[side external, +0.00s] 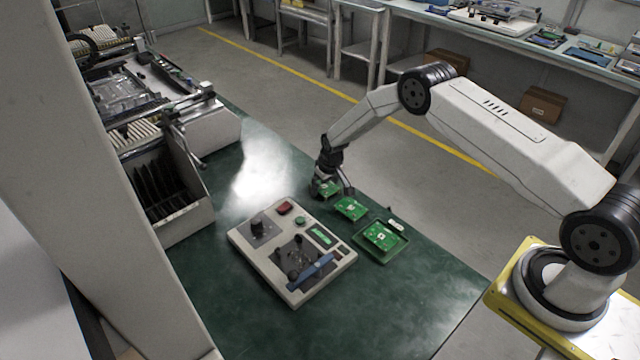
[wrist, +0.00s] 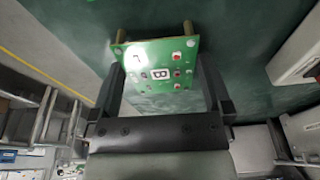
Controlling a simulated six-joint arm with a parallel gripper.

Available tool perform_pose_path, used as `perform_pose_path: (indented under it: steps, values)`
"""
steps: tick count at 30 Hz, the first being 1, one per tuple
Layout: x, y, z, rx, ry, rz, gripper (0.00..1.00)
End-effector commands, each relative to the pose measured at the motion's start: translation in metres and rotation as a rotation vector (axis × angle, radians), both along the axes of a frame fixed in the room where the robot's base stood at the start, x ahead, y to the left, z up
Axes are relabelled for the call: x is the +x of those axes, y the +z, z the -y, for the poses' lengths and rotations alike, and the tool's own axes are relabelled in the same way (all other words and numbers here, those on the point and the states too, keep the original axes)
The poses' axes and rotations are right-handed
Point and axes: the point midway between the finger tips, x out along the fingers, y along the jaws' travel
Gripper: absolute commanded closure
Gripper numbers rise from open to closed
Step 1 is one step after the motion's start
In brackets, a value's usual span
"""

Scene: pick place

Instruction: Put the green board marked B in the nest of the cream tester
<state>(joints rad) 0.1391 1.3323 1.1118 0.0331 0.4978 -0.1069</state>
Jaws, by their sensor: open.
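The green board marked B (wrist: 158,62) is between the fingers of my gripper (wrist: 161,82) in the wrist view, its label facing the camera. My gripper is open, with a finger on either side of the board. In the side view the board (side external: 325,188) is low at the far edge of the green table, partly hidden by my gripper (side external: 333,186); I cannot tell whether it touches the table. The cream tester (side external: 250,262) lies nearer the camera, with a dark area carrying black parts and a blue bar (side external: 312,272). The nest cannot be made out clearly.
A second green board (side external: 350,208) lies to the right of my gripper. Another board (side external: 382,236) sits in a green tray (side external: 368,253), with a small white piece (side external: 396,225) beside it. A cream bin (side external: 190,222) with dark slots stands left. The table between bin and tester is clear.

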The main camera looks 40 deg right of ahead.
Motion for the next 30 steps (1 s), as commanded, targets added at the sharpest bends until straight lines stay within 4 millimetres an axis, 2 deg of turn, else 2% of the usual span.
perform_pose_path:
  steps: [1, 6, 14, 30]
  values:
    - [0.0, 0.0, 0.0, 0.0, 0.0, 0.0, 0.0]
    - [0.0, 0.0, 0.0, 0.0, 0.0, 0.0, 0.54]
    - [0.0, 0.003, 0.0, 0.0, 0.0, 0.0, 0.56]
    - [0.0, 0.025, 0.0, 0.0, 0.0, 0.0, 0.56]
